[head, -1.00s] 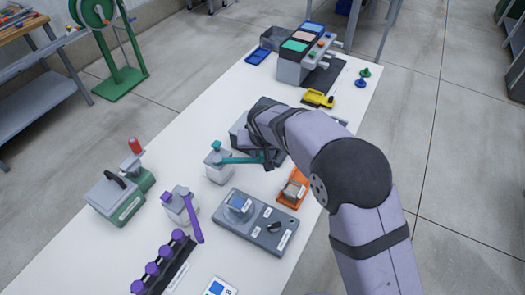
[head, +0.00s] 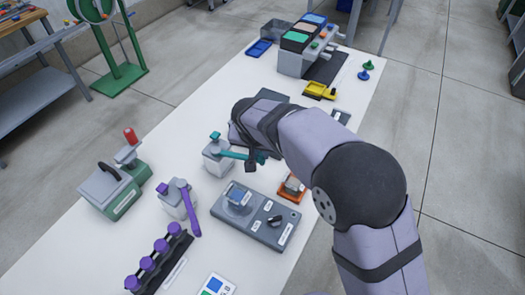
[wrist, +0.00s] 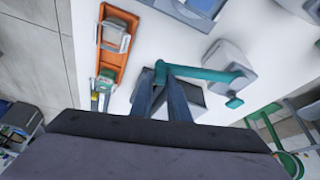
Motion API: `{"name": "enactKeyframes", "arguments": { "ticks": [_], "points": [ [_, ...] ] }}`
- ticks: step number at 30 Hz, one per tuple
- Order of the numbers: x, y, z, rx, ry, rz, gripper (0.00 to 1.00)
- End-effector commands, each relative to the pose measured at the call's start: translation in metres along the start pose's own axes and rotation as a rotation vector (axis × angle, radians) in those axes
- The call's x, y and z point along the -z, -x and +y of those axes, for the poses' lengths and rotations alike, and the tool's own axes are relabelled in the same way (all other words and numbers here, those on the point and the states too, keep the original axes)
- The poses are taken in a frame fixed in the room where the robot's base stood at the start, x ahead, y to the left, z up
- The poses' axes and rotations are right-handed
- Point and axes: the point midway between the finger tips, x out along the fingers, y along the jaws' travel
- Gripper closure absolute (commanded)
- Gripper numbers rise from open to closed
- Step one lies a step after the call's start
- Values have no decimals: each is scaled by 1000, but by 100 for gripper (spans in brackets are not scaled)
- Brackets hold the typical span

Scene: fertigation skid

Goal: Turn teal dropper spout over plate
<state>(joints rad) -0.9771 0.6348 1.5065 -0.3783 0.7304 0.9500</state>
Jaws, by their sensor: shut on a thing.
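The teal dropper spout (head: 233,154) reaches sideways from the top of a white and grey bottle (head: 216,161), left of my arm. In the wrist view, the teal spout (wrist: 208,74) runs from the bottle top (wrist: 229,58) to my gripper (wrist: 161,75), whose dark fingers are shut on its outer end. A grey block or plate (wrist: 205,97) lies beneath the fingers and spout, partly hidden. I cannot tell whether this is the plate of the task.
An orange tray (wrist: 120,64) lies close beside my gripper. A grey panel (head: 257,220) with a knob and a purple-spouted bottle (head: 176,203) stand nearer. A yellow tray (head: 320,90) is farther back. Some white table is bare at the left.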

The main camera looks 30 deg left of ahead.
Motion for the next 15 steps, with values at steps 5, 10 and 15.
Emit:
{"name": "enactKeyframes", "arguments": {
  "ticks": [5,10,15],
  "points": [
    [-24,4,-5,-59,-145,4,100],
    [-44,15,-12,-122,-295,4,100],
    [-62,25,-22,-185,-441,3,100]
  ]
}}
